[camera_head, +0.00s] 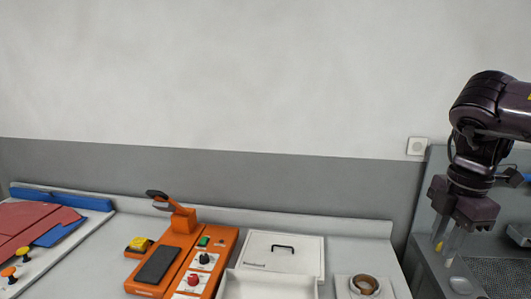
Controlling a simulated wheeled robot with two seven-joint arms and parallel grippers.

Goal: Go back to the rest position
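My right gripper (444,252) hangs pointing down at the right side of the head view, at the end of a dark arm that comes in from the right edge. Its two pale fingers are apart, and nothing shows between them. It is above the grey surface at the right, clear of the brown ring. My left gripper is not in view.
An orange machine (223,245) with a lever and knobs stands on the counter (333,247). Right of it are a white lidded box (305,257) and a brown ring (362,285). Red and blue pieces lie far left. A grey wall (300,177) stands behind.

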